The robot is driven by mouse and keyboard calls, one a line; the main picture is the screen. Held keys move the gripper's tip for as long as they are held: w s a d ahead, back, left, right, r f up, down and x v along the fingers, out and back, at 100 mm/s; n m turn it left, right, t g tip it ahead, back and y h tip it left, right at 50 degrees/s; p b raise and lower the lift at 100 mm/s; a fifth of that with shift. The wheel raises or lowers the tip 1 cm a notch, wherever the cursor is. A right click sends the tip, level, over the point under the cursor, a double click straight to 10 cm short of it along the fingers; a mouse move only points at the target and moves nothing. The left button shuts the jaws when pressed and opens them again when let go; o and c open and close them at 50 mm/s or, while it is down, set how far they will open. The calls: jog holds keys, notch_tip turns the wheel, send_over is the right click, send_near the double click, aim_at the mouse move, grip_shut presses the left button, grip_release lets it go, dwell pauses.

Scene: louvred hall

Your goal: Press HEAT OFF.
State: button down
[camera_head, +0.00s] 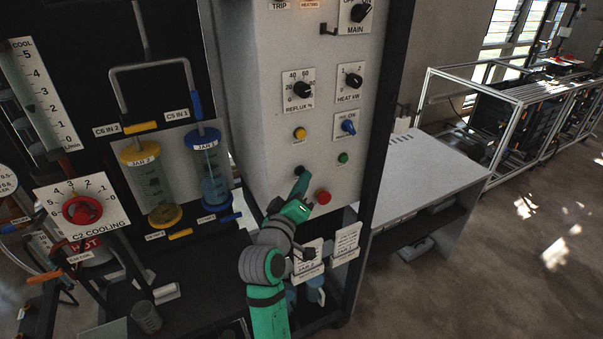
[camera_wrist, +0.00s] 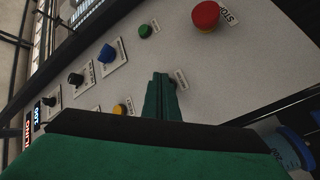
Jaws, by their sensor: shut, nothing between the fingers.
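The grey control panel (camera_head: 270,110) carries several buttons, and no label reading HEAT OFF is legible. A black button (camera_head: 299,170) sits left of a small green button (camera_head: 343,158) and above a red stop button (camera_head: 323,197). My gripper (camera_head: 303,178) is shut and empty, its tip at the lower edge of the black button. I cannot tell whether it touches. In the wrist view my shut fingers (camera_wrist: 159,80) point at the panel beside a small label (camera_wrist: 181,79); the black button is hidden behind them. The red stop button (camera_wrist: 205,16) is clear of them.
A yellow button (camera_head: 300,134) and a blue switch knob (camera_head: 348,126) lie above. HEAT kW (camera_head: 350,81) and REFLUX (camera_head: 303,90) dials are higher. Jars (camera_head: 150,187) stand left of the panel. A grey bench (camera_head: 430,165) is at right.

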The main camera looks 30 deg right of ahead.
jog(key=shift+w, duration=0.2)
jog(key=shift+s, duration=0.15)
dwell(0.5)
jog(key=shift+s, duration=0.65)
jog(key=shift+s, duration=0.1)
jog(key=shift+s, duration=2.4)
